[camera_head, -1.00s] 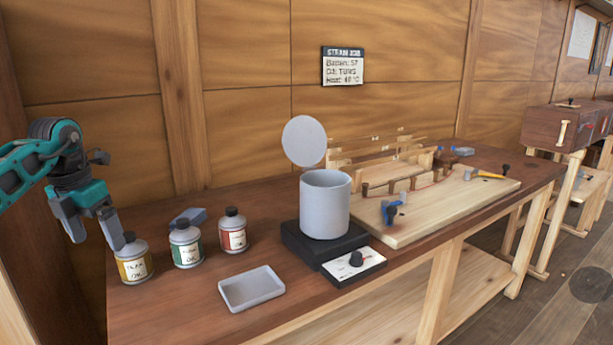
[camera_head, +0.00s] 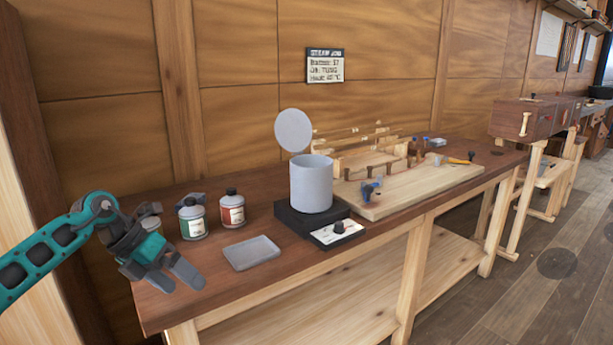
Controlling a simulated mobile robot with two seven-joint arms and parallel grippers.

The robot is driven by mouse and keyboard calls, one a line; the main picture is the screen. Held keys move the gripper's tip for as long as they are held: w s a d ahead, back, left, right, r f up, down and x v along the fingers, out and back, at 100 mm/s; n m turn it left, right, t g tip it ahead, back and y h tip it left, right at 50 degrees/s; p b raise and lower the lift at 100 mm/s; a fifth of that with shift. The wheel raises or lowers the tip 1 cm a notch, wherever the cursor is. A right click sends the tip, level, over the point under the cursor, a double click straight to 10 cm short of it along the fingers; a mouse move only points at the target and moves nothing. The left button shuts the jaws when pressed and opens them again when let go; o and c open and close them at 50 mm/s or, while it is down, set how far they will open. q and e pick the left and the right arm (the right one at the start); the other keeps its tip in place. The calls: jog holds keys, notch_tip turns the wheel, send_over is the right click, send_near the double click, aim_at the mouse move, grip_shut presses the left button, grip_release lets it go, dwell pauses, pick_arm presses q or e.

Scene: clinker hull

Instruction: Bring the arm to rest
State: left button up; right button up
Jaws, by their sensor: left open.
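My left arm comes in from the left, and its gripper (camera_head: 176,278) is open and empty over the left end of the workbench (camera_head: 160,312). Its fingers point down and to the right. A bottle (camera_head: 149,222) stands mostly hidden behind the gripper; I cannot tell whether they touch. A bottle with a green label (camera_head: 192,222) and one with a red label (camera_head: 232,212) stand upright to its right. My right gripper is not in view.
A shallow grey tray (camera_head: 251,253) lies right of the gripper. A grey pot (camera_head: 311,185) with its round lid raised (camera_head: 293,130) stands on a black heater (camera_head: 333,233). A wooden board (camera_head: 420,188) with a jig lies farther right. A sign (camera_head: 325,66) hangs on the wall.

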pick_arm(q)
jog(key=s+d+f+n+t+h+p, duration=0.1)
jog(key=s+d+n+t+h, duration=0.35)
jog(key=d, duration=0.55)
jog(key=s+d+f+n+t+h, duration=0.1)
jog(key=s+d+n+t+h, duration=0.1)
jog(key=d+n+t+h, duration=0.45)
jog(key=s+a+f+n+g+y, duration=0.1)
jog(key=s+a+f+n+y, duration=0.1)
jog(key=s+f+n+y, duration=0.5)
jog(key=s+a+f+n+g+y+p, duration=0.1)
jog(key=s+a+f+n+y, duration=0.2)
jog(key=s+f+n+y, duration=0.5)
jog(key=s+f+n, duration=0.3)
jog(key=n, duration=0.7)
jog(key=shift+a+f+g, duration=0.25)
jog(key=shift+g, duration=0.05)
